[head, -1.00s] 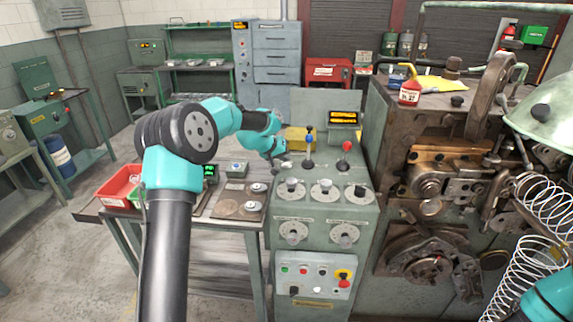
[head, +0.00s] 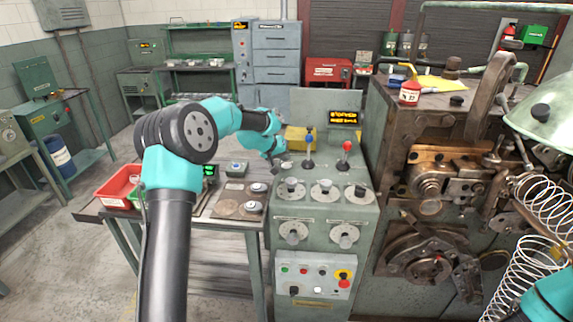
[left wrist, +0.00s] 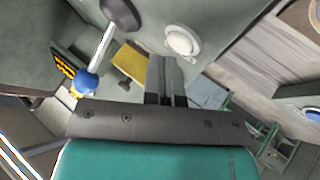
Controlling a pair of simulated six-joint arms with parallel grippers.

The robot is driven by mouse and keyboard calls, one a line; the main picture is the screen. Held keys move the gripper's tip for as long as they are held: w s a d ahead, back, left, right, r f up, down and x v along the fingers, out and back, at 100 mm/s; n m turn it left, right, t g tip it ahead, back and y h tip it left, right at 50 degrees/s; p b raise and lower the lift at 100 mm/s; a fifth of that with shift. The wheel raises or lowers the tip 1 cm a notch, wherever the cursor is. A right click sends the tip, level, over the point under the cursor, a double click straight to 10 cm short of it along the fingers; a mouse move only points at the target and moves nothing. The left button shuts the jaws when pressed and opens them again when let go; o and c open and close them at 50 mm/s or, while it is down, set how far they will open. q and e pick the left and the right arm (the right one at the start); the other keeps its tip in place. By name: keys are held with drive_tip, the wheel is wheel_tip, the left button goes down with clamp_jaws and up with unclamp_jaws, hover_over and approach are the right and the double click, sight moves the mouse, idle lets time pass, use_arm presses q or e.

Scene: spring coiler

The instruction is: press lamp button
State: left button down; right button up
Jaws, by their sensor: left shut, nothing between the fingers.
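A pale round button (left wrist: 181,41) with a light rim sits on the green-grey console top in the left wrist view; I cannot confirm that it is the lamp button. My left gripper (left wrist: 166,62) is shut and empty, with its fingertips just below the button in that picture; I cannot tell whether they touch it. In the head view my left gripper (head: 277,163) is low over the console's left edge, small and partly hidden by its own wrist. The console (head: 318,228) stands in the middle. My right gripper is out of view; only a teal part of that arm shows at bottom right.
A blue-knobbed lever (head: 308,146) and a red-knobbed lever (head: 346,158) rise from the console near the gripper. A lit display (head: 345,117) stands behind. The spring coiling machine (head: 425,150) fills the right. A red bin (head: 118,187) sits on the left table.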

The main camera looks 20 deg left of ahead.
sight(285, 164)
use_arm(q)
drive_tip(key=shift+r, duration=0.1)
drive_tip(key=shift+r, duration=2.95)
